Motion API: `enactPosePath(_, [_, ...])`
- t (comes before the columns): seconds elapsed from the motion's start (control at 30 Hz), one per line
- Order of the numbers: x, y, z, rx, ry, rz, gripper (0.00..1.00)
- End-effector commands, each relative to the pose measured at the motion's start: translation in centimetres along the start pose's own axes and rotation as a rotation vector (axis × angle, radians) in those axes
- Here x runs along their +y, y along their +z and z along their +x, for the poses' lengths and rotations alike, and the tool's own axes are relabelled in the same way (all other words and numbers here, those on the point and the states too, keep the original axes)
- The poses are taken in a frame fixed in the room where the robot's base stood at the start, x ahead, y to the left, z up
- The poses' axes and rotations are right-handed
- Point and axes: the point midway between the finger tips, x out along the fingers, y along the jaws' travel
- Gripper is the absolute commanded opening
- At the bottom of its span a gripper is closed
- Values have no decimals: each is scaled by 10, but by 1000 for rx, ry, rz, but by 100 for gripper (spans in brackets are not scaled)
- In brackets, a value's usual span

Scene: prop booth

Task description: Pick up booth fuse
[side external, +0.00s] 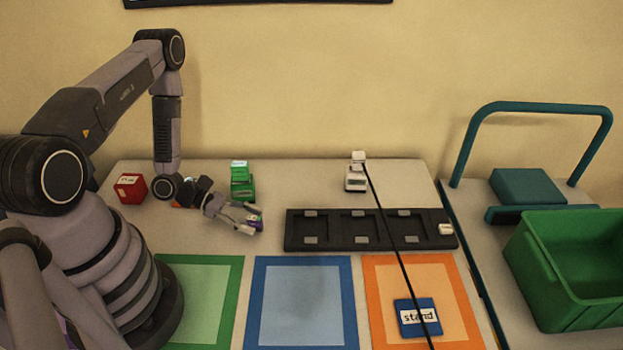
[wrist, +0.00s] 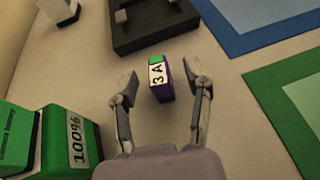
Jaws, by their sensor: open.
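The booth fuse is a small purple block with a green end and a white "3 A" label (wrist: 158,78). In the wrist view it lies on the table between and slightly beyond my finger pads. My gripper (wrist: 163,86) is open around it, with a visible gap on both sides and nothing held. In the side view my gripper (side external: 246,217) is low over the table, left of the black rack. The purple fuse (side external: 258,221) is at its fingertips there, partly hidden by them.
Green blocks (side external: 242,185) stand close behind my gripper; one reads "100%" (wrist: 77,140). A black slotted rack (side external: 335,243), a white device with a cable (side external: 355,181) and a red box (side external: 130,188) are nearby. Coloured mats lie in front. A green crate (side external: 580,277) is right.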

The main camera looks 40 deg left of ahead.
Motion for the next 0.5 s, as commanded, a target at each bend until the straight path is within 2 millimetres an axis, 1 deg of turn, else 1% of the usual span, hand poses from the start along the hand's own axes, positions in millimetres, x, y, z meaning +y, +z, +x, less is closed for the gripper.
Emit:
enactPosePath(0.03, [-1,0,6,0,-4,2,49])
enactPosePath(0.1, [0,0,10,1,-1,1,49])
enactPosePath(0.33, [0,0,11,0,0,0,49])
enactPosePath(0.37, [0,0,11,0,0,0,46])
enactPosePath(0.5, [0,0,11,0,0,0,28])
